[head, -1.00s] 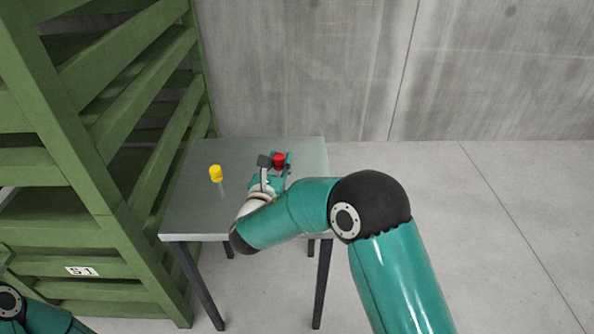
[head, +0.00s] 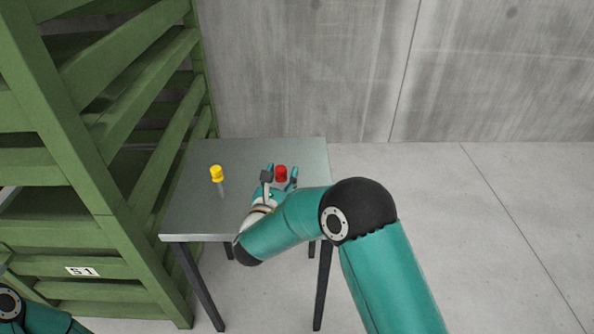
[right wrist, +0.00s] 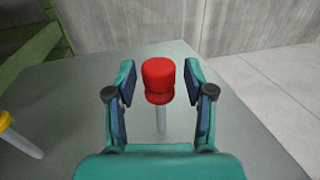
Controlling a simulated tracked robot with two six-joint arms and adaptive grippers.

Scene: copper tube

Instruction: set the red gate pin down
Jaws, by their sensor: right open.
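The red gate pin (head: 281,173) is at the right part of the grey table, between the fingers of my right gripper (head: 281,176). In the right wrist view the pin (right wrist: 158,82) shows a red head above a pale shank, roughly upright. The right gripper (right wrist: 158,92) is open there, with a gap on each side of the red head. My left gripper is not in view; only a bit of the left arm shows at the bottom left.
A yellow-headed pin (head: 217,174) stands on the table (head: 190,215) to the left; it also shows in the right wrist view (right wrist: 8,122). A green slatted rack (head: 110,190) stands close along the table's left side. A concrete wall (head: 290,70) is behind. Open floor lies to the right.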

